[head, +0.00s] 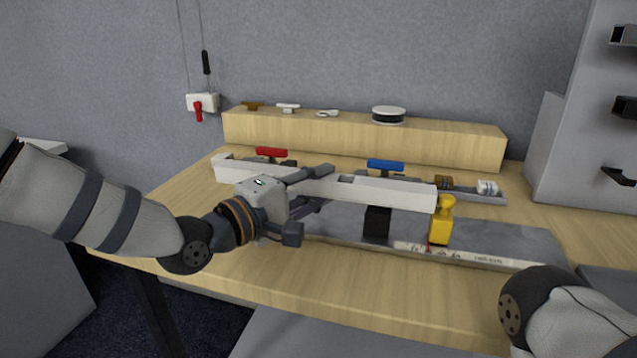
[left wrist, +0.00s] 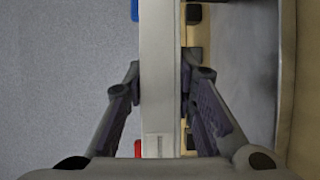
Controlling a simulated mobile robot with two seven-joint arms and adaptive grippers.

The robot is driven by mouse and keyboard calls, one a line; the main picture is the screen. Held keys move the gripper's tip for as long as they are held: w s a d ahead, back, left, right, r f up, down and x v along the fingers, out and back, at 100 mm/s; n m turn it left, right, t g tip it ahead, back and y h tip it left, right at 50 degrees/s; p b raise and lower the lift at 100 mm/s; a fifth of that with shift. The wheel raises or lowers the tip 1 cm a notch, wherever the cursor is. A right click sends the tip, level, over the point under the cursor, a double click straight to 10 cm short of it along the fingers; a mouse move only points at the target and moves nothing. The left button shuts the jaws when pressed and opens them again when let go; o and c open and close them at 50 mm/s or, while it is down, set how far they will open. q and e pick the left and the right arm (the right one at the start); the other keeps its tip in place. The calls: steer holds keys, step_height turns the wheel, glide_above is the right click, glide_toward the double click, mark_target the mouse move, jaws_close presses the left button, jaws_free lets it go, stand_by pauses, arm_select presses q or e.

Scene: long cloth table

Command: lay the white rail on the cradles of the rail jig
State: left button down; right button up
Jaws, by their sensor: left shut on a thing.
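The long white rail (head: 390,191) runs across the jig in the head view and from top to bottom in the left wrist view (left wrist: 160,100). My left gripper (head: 322,184) is shut on it near its middle, one finger on each side. The rail jig has a grey base plate (head: 500,239), a black cradle (head: 377,221) and a yellow post (head: 441,225) near the rail's right end. The rail passes over the black cradle; I cannot tell whether they touch. The rest of the jig's left part is hidden by my arm. My right gripper is out of view.
A red handle (head: 271,152) and a blue handle (head: 385,165) stand just behind the rail. A wooden ledge (head: 340,136) with small parts and a round tin (head: 388,115) runs along the back. The table front (head: 330,285) is clear.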

arm_select(q)
steer(key=shift+f+b, duration=0.3)
steer(key=shift+f, duration=0.65)
steer(key=c, duration=1.2)
jaws_free()
steer(key=shift+c, duration=0.2)
